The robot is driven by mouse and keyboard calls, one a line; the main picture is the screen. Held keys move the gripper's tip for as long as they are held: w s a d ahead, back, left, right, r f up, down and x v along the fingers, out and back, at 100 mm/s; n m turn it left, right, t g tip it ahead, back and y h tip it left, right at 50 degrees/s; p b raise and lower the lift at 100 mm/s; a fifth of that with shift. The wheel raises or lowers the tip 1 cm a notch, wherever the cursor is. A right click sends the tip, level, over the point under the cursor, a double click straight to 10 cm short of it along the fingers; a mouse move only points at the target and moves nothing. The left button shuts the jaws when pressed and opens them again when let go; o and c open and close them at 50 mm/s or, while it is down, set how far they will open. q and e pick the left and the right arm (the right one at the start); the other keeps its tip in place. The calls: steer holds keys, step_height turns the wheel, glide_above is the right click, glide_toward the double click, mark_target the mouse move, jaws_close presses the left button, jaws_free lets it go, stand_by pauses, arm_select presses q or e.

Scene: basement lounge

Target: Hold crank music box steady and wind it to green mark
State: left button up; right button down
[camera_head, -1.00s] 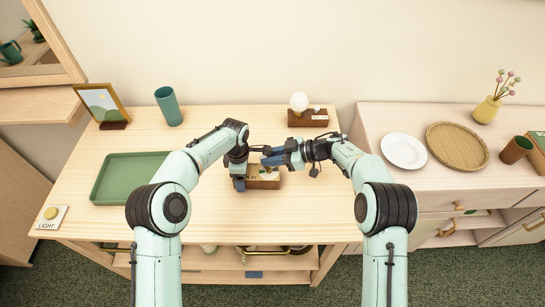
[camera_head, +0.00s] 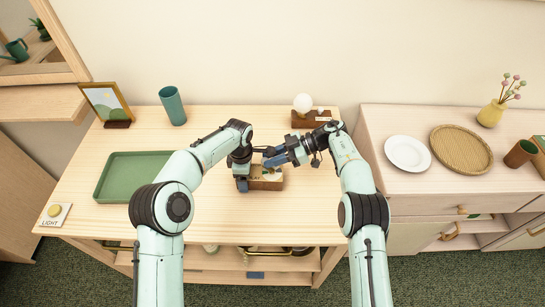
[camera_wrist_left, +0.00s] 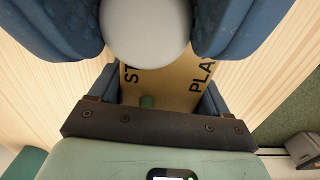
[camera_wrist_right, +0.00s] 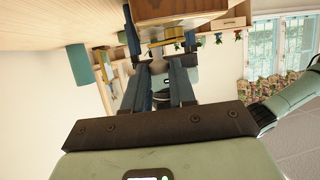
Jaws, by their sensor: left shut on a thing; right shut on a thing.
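The music box (camera_head: 268,184) is a small brown wooden box near the table's middle. A pale round shape hides part of the face between the blue fingers. My right gripper (camera_head: 272,159) is shut above the box's far side, on what appears to be the crank. In the right wrist view a yellow bar (camera_wrist_right: 167,42) shows by its fingertips; the grip itself is partly hidden.
The table front is clear. A plate (camera_head: 407,153) sits on the right cabinet.

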steer(key=shift+a+r, duration=0.1)
steer(key=c, duration=0.9)
jaws_free()
steer(key=shift+c, duration=0.2)
steer(key=v, duration=0.7)
steer(key=shift+d, duration=0.3)
